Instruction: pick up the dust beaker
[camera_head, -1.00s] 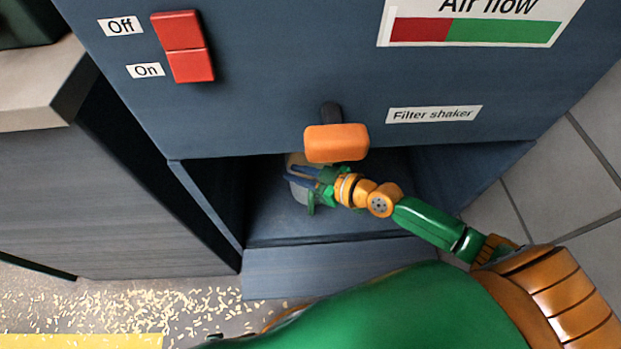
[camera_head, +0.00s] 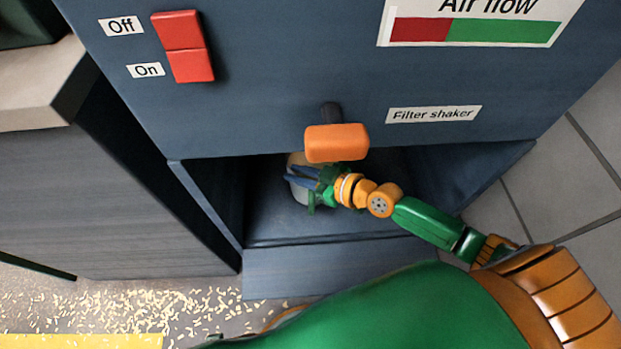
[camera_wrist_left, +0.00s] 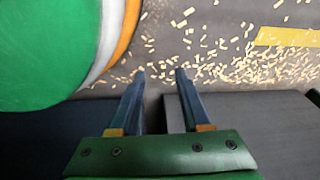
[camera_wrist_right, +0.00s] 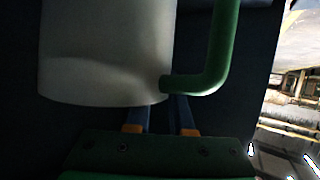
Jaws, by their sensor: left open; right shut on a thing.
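The dust beaker (camera_wrist_right: 105,55) is a pale grey-white cup with a green handle (camera_wrist_right: 222,50), large in the right wrist view. In the head view the beaker (camera_head: 300,193) is inside the open bay under the cabinet, partly hidden by my right gripper (camera_head: 293,177). My right gripper (camera_wrist_right: 163,100) is shut on the beaker's handle; its fingertips are partly hidden there by the handle and cup. My left gripper (camera_wrist_left: 160,72) is open and empty, above the floor in the left wrist view.
An orange filter-shaker knob (camera_head: 337,143) sticks out just above my right gripper. The bay's side walls and front lip (camera_head: 330,240) surround the beaker. Red switches (camera_head: 183,46) are on the cabinet panel. Pale shavings (camera_head: 180,305) litter the floor at lower left.

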